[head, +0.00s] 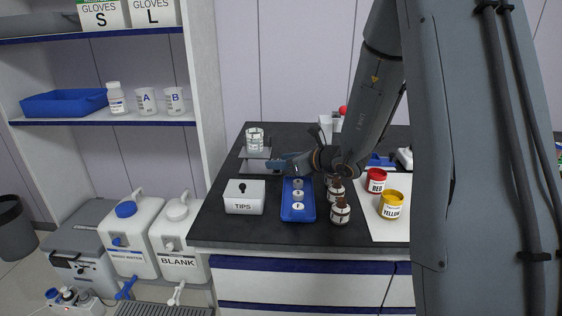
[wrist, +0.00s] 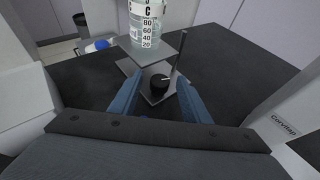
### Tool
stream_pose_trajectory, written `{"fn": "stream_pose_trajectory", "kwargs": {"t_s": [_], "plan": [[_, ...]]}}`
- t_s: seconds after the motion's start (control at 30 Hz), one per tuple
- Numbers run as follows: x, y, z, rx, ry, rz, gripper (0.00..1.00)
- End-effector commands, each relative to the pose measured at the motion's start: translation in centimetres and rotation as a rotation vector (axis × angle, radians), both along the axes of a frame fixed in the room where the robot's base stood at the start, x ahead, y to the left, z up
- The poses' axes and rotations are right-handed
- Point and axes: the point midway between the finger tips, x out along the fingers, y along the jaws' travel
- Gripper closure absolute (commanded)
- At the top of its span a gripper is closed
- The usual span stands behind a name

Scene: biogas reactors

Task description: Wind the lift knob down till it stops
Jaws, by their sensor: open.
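The lift knob (wrist: 159,82) is a dark round knob with a pale mark, low on the lab lift between its upper plate (wrist: 152,55) and its base. A clear beaker (wrist: 146,24) with printed graduations stands on the upper plate; it also shows in the head view (head: 255,139). My gripper (wrist: 158,103) is open, with its two blue fingers on either side of the knob in the wrist view. I cannot tell whether they touch it. In the head view, my gripper (head: 282,164) reaches left toward the lift, and the knob is not distinguishable there.
A thin upright rod (wrist: 180,48) stands beside the lift. A white TIPS box (head: 244,197), a blue tray (head: 298,212) with small round items, and brown bottles (head: 340,211) stand nearer the counter's front edge. RED (head: 376,181) and YELLOW (head: 392,205) jars are at right.

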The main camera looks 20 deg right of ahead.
Motion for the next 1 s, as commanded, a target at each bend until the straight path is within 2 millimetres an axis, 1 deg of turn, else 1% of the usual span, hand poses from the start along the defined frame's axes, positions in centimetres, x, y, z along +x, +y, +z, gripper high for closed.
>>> {"fn": "stream_pose_trajectory", "kwargs": {"t_s": [0.1,0.3,0.33,0.57,0.77,1.0], "plan": [[0.34,0.08,-0.12,0.000,0.000,-0.001,0.57],[0.35,0.09,-0.15,0.000,0.000,-0.001,0.57],[0.35,0.09,-0.15,0.000,0.000,-0.001,0.59],[0.34,0.09,-0.15,0.000,0.000,-0.001,0.97],[0.35,0.04,-0.16,-0.001,0.000,0.011,0.98],[0.45,-0.24,-0.16,-0.002,0.000,0.107,0.98]]}}
